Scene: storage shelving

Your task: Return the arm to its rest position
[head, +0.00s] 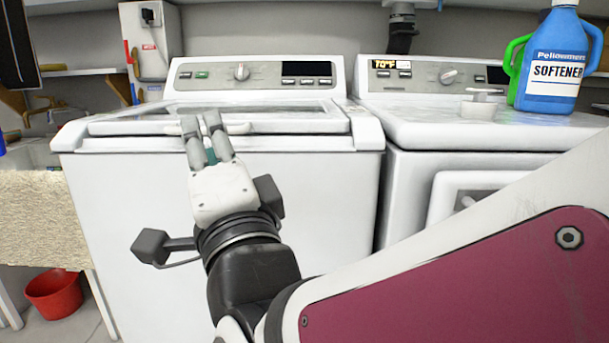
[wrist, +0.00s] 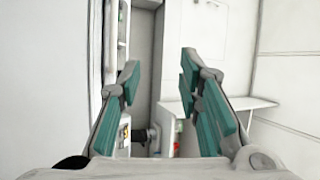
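My gripper (head: 202,132) is in front of the left white washer (head: 220,220), with its fingers pointing up and forward near the front edge of the lid. In the head view its two grey fingers stand close together, with a bit of teal pad between them. In the wrist view my gripper (wrist: 158,90) has its teal-padded fingers well apart with nothing between them. My arm reaches in from the lower right of the head view.
A second white machine (head: 470,140) stands at the right, with a blue softener jug (head: 555,62), a green bottle (head: 516,65) and a small white cup (head: 480,105) on top. A red bucket (head: 55,293) is on the floor at left, below a beige-covered table (head: 40,220).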

